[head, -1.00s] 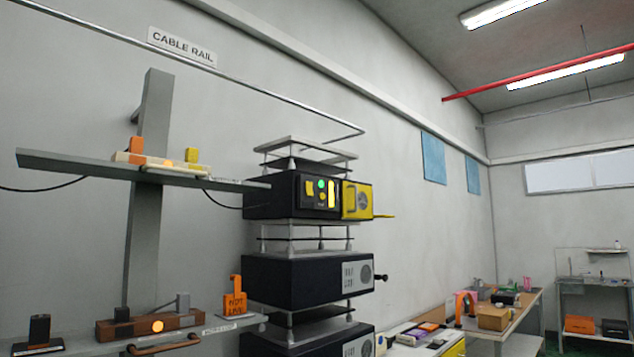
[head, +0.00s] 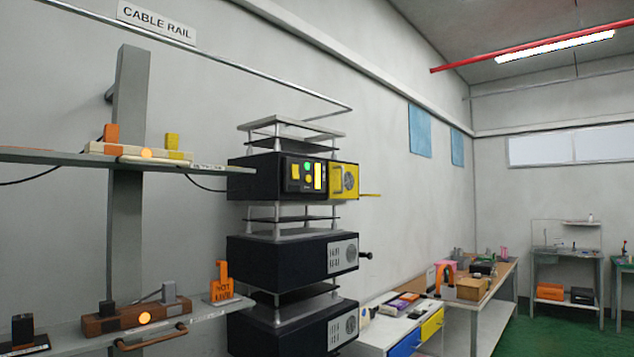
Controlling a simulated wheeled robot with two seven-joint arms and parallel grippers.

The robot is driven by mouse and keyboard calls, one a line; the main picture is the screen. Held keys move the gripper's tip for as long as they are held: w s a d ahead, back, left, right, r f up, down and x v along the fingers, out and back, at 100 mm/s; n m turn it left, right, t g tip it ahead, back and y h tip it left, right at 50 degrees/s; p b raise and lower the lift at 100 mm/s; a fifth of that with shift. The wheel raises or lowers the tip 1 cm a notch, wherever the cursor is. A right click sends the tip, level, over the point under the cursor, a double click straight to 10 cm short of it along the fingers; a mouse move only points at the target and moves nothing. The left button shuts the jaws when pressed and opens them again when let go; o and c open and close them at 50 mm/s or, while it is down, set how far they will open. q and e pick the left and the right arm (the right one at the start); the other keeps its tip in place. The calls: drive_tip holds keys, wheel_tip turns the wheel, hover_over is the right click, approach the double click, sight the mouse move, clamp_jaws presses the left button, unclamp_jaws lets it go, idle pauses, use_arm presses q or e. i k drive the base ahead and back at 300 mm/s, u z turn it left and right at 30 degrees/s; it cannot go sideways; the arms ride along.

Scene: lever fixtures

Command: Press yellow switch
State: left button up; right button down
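A cream lever fixture (head: 135,151) sits on the upper grey shelf at the left. It carries an upright orange lever (head: 111,133), an upright yellow lever or switch (head: 172,142) at its right end, and a lit orange lamp (head: 147,153) between them. I cannot tell which yellow part is the named switch. Neither of my grippers is in view.
A brown lever fixture (head: 123,318) with a lit lamp and an orange "NOT LIVE" tag (head: 222,288) are on the lower shelf. More black boxes (head: 290,262) stack below the panel. Cluttered benches (head: 490,292) stand at right. Green floor (head: 550,335) shows clear there.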

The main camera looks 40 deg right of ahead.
sight(295, 168)
drive_tip(key=z, duration=0.75)
drive_tip(key=i, duration=0.65)
drive_tip(key=z, duration=0.55)
drive_tip(key=i, duration=1.2)
drive_tip(key=u, duration=0.65)
